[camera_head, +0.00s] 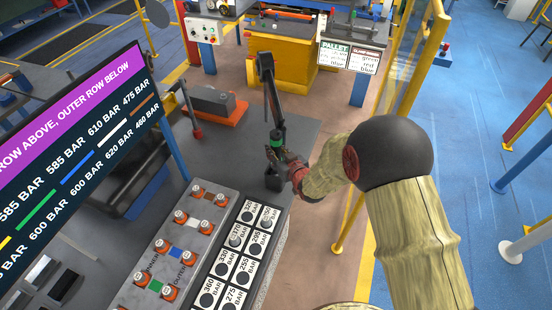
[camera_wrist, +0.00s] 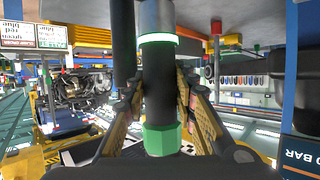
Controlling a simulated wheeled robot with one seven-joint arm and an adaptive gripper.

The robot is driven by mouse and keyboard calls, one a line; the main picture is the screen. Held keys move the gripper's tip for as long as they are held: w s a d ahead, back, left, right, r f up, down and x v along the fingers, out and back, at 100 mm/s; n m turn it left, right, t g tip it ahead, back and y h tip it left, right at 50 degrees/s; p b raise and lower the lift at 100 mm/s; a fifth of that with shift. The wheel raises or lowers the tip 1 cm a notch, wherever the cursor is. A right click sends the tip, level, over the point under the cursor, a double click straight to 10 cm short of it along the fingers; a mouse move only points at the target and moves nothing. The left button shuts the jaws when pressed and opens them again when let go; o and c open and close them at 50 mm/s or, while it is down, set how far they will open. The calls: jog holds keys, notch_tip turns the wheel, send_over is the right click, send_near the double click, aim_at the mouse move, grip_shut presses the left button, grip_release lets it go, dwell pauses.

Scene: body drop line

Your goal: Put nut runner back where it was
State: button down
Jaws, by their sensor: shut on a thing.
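The nut runner is a dark cylinder (camera_wrist: 159,85) with a green collar, a light green ring and a grey end. In the wrist view it stands between the two fingers of my gripper (camera_wrist: 160,105), which are shut on its dark body. In the head view its green part (camera_head: 277,138) shows just above my gripper (camera_head: 277,158), over the far right part of the dark grey bench (camera_head: 240,150). A black jointed arm (camera_head: 267,80) rises above it. A small black block (camera_head: 273,182) shows below my gripper. Whether the tool's lower end touches anything is hidden.
A grey tray of orange-based studs (camera_head: 165,250) and a panel of pressure-labelled holes (camera_head: 235,260) lie nearer. A sign screen (camera_head: 75,150) fills the left. A yellow post (camera_head: 410,70) stands right.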

jog(key=shift+f, duration=1.7)
jog(key=shift+f+b, duration=0.15)
jog(key=shift+b, duration=0.2)
jog(key=c, duration=1.4)
grip_release()
jog(key=shift+f, duration=0.15)
